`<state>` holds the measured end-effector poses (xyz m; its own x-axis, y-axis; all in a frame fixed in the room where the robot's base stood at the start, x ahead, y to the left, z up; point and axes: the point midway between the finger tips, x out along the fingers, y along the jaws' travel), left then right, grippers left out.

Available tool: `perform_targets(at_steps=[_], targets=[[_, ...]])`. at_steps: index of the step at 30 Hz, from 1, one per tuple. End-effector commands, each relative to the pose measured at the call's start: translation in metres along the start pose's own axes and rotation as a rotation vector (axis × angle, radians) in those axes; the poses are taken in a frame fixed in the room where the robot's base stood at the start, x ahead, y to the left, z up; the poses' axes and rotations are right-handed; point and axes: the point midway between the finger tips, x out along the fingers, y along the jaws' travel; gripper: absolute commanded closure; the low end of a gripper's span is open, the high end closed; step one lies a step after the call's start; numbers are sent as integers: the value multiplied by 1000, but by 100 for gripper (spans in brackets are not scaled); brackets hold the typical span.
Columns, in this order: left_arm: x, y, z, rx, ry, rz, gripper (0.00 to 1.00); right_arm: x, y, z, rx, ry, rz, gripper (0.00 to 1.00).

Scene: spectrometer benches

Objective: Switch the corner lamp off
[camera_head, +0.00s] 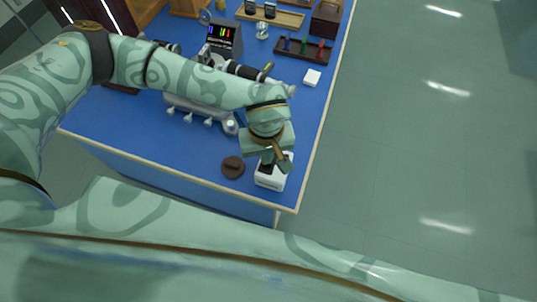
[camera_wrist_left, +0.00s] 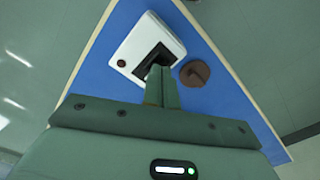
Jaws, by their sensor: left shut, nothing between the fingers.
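A white box (camera_head: 270,182) sits near the front right corner of the blue bench. In the left wrist view the white box (camera_wrist_left: 137,37) has a dark recessed part (camera_wrist_left: 154,58) and a small brown round spot (camera_wrist_left: 121,63). My left gripper (camera_head: 272,163) is over the box, its fingers pointing down. In the left wrist view the closed fingers (camera_wrist_left: 162,72) reach the dark part; I cannot tell whether they touch it. Nothing is held. No corner lamp can be clearly made out. My right gripper is out of view.
A brown disc (camera_head: 232,167) lies just left of the box. Open floor (camera_head: 420,130) lies right of the bench.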

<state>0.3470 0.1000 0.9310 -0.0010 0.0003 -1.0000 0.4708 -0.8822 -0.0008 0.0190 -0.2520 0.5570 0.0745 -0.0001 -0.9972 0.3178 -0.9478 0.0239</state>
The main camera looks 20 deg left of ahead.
Motion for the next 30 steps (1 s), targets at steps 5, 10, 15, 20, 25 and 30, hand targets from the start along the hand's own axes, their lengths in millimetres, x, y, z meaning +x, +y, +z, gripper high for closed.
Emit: perform_targets(at_steps=[5, 10, 15, 20, 25, 30], targets=[[-22, 0, 0, 1, 3, 2, 100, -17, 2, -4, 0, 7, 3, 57], [-38, 0, 0, 1, 1, 1, 100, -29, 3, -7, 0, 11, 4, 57], [-52, 0, 0, 1, 2, 1, 100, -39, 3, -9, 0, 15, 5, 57], [-51, 0, 0, 1, 0, 1, 100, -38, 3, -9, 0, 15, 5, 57], [-51, 0, 0, 1, 0, 0, 100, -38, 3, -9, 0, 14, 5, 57], [-51, 0, 0, 1, 0, 0, 100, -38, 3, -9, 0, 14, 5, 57]])
